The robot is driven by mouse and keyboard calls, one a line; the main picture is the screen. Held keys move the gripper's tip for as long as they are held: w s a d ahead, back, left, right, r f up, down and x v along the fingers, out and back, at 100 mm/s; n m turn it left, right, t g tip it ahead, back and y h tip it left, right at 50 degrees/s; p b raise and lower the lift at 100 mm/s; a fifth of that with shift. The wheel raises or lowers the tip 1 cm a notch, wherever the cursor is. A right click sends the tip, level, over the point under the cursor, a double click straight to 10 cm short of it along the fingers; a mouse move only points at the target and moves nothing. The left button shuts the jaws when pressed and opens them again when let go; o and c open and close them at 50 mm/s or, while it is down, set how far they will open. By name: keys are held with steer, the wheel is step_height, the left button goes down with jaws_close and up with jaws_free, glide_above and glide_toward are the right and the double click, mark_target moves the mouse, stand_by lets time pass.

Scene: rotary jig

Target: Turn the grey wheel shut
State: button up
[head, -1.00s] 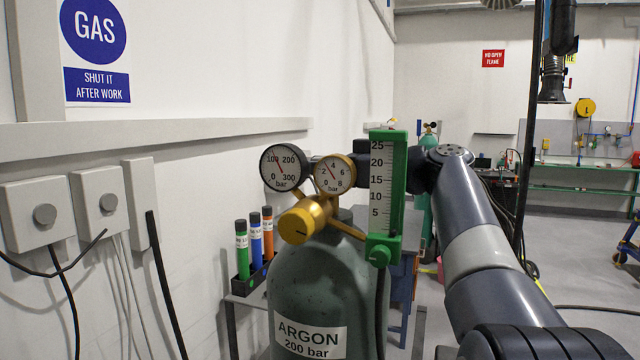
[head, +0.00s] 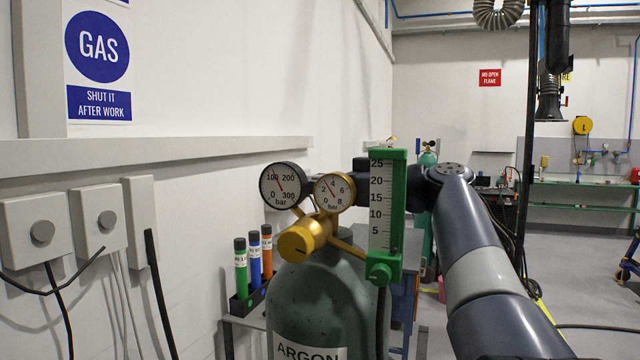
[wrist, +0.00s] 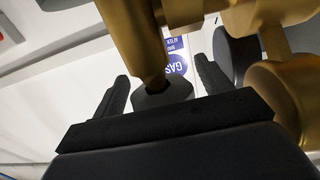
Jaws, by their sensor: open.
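The grey wheel (wrist: 163,97) shows in the wrist view as a small dark grey faceted piece at the end of a brass stem. It appears between the two black fingers of my gripper (wrist: 162,72), which are open on either side of it. Gaps show beside it; I cannot tell its depth between the fingers. In the head view, the dark green argon cylinder (head: 322,300) carries a brass regulator (head: 308,237). The wheel and my fingers are hidden there behind the gauges and the green flow meter (head: 396,210).
Two round gauges (head: 283,187) and the flow meter stand close in front of my wrist. Brass parts (wrist: 285,95) crowd the right of the wrist view. Marker tubes (head: 254,258) stand left of the cylinder by the wall. Open floor lies at the right.

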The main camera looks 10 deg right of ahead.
steer(key=b+v, duration=0.2)
steer(key=v, duration=0.8)
steer(key=shift+s+d, duration=0.2)
steer(key=shift+d, duration=0.05)
